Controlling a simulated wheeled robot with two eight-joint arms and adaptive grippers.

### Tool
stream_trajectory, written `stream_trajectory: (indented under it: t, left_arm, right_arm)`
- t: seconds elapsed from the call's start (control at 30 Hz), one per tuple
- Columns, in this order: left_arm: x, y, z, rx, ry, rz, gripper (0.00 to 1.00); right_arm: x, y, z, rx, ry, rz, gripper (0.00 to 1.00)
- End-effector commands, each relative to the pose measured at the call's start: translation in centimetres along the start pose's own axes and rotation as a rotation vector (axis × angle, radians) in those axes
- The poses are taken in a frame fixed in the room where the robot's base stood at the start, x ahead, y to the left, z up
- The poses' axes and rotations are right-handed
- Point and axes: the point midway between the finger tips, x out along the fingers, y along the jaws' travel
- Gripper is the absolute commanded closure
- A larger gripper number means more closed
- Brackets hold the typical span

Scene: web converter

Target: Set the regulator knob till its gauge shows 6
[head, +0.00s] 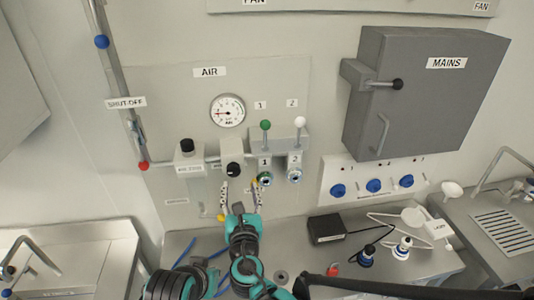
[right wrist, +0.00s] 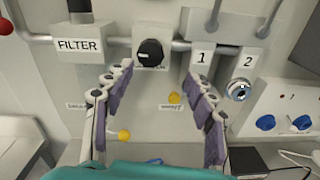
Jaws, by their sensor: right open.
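The regulator knob (head: 233,170) is a black round knob on the pipe below the gauge. It also shows at the top middle of the right wrist view (right wrist: 150,53). The round white gauge (head: 227,111) is on the wall panel under the AIR label. Its red needle points left, toward the low side; the figures are too small to read. My right gripper (head: 240,190) is open and empty just below the knob. In the right wrist view its purple-padded fingers (right wrist: 156,82) are spread below the knob, with a gap to it. My left gripper is not in view.
A filter unit (head: 188,155) is left of the knob. Right of it are valves 1 (head: 265,165) and 2 (head: 295,163) with green and white levers. Yellow caps (right wrist: 124,135) hang low on the panel. The grey MAINS box (head: 425,90) juts out at the right.

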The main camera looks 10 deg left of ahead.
Motion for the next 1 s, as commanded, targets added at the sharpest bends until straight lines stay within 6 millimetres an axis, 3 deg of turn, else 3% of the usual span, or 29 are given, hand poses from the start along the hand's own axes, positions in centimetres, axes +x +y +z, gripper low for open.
stream_trajectory:
  t: [0.03, 0.1, 0.6, 0.97, 1.0]
  left_arm:
    - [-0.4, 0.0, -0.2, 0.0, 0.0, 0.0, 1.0]
    - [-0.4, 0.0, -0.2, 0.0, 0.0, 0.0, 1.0]
    - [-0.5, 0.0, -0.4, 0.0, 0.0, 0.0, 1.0]
    - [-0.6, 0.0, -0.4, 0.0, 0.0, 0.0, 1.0]
    - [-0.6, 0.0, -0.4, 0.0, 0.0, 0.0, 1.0]
  right_arm:
    - [0.0, 1.2, 0.3, -0.048, -0.01, 0.024, 0.44]
    - [0.3, 1.9, 0.2, -0.085, -0.019, 0.037, 0.44]
    - [7.2, 2.0, 0.3, -0.089, -0.02, 0.035, 0.44]
    - [7.8, 2.0, 0.3, -0.087, -0.02, 0.035, 0.44]
    - [7.8, 2.0, 0.3, -0.087, -0.02, 0.035, 0.54]
